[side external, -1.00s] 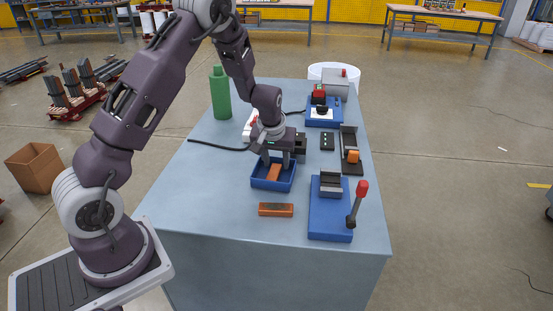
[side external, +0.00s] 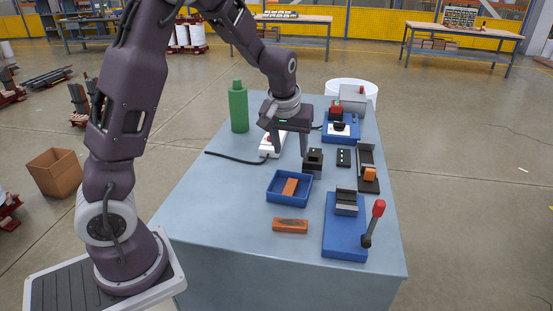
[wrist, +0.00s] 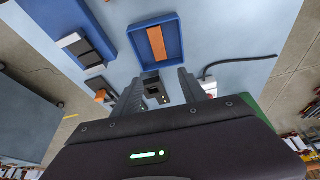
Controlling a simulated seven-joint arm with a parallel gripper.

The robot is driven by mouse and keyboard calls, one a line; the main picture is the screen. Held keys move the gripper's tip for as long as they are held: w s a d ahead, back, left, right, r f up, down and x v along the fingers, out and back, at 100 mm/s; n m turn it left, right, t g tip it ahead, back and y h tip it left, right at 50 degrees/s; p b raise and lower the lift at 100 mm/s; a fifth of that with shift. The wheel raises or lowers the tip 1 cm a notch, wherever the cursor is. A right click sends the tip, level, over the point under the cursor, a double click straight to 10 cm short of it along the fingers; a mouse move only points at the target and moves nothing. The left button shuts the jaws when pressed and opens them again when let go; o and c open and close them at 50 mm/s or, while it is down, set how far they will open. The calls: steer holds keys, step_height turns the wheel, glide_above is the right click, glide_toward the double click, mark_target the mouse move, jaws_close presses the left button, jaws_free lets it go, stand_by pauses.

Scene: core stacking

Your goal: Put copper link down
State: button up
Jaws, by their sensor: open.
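The copper link (side external: 290,187) is a small orange-brown bar lying in the shallow blue tray (side external: 273,200) on the table. It also shows inside the tray in the wrist view (wrist: 157,43). My gripper (side external: 290,150) is open and empty, above the table behind the tray and clear of the link. In the wrist view its two fingers (wrist: 160,86) stand apart, with a dark block (wrist: 152,78) visible between them. That dark block (side external: 313,162) stands just right of the gripper in the side view.
A brown bar (side external: 290,226) lies in front of the tray. A blue press with a red-knobbed lever (side external: 345,241) stands front right. A dark fixture with an orange block (side external: 370,173), a green bottle (side external: 238,108) and a white-and-red box (side external: 268,146) stand nearby. The left front table is clear.

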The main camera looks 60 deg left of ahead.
steer(key=s+d+r+m+t+h, duration=0.1)
steer(key=s+d+r+m+h, duration=0.1)
steer(key=s+d+r, duration=0.5)
steer(key=s+d+r+m, duration=0.2)
steer(key=s+d+m, duration=0.1)
steer(key=s, duration=0.6)
steer(key=s+d+r+m+t, duration=0.1)
steer(key=s+d+r+m, duration=0.1)
steer(key=s, duration=0.8)
steer(key=shift+s+d+r+m, duration=0.15)
steer(key=shift+d+m, duration=0.25)
steer(key=shift+d, duration=0.5)
